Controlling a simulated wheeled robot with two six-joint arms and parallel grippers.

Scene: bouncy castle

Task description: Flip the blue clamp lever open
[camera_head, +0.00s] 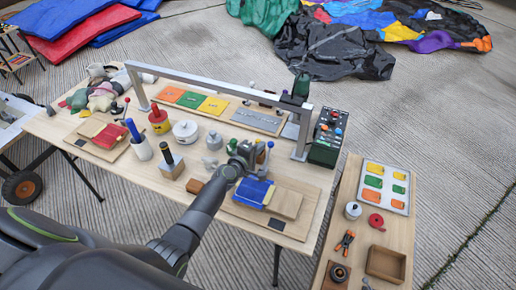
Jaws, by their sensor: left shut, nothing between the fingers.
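A small blue tip (271,145), which looks like the blue clamp lever, shows just right of the gripper, seemingly upright. I cannot tell whether the fingers touch it. The gripper hides most of the clamp. A blue fabric piece (252,192) lies on the board just in front of the gripper. My right gripper is not in view.
A metal frame (220,82) spans the table. A green control box (326,138) stands at its right end. A side table (340,222) is at right.

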